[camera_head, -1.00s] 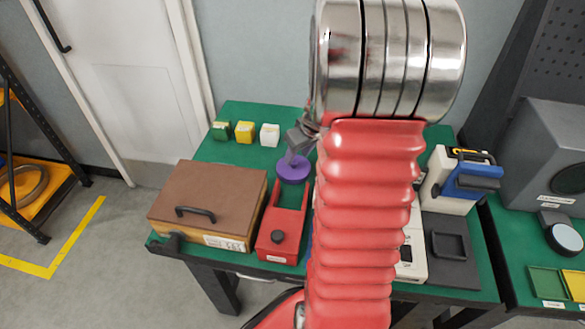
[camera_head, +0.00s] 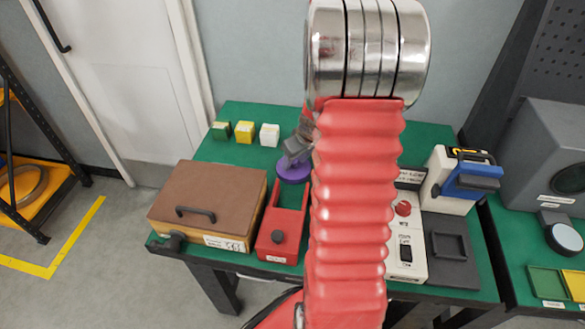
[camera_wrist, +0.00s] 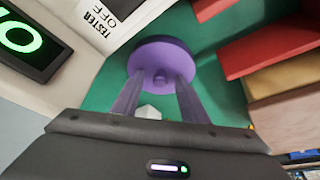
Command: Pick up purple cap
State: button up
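The purple cap (camera_head: 294,169) is a round disc at the back end of a red open tray (camera_head: 278,240) on the green table (camera_head: 235,115). I see no clear contact with the knob. In the head view my gripper (camera_head: 295,160) is just above the cap, and my arm hides part of the table to the right.
A brown wooden box (camera_head: 208,205) stands left of the red tray. Green, yellow and white cubes (camera_head: 245,132) sit behind. A white tester (camera_head: 408,235) with a red button, a dark pad (camera_head: 452,255) and a white-and-blue device (camera_head: 458,180) stand to the right.

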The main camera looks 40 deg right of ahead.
aim_at(295, 163)
grip_shut()
dwell(0.5)
jog(key=shift+r, duration=0.1)
notch_tip(295, 163, up, 10)
dwell(0.7)
dwell(0.4)
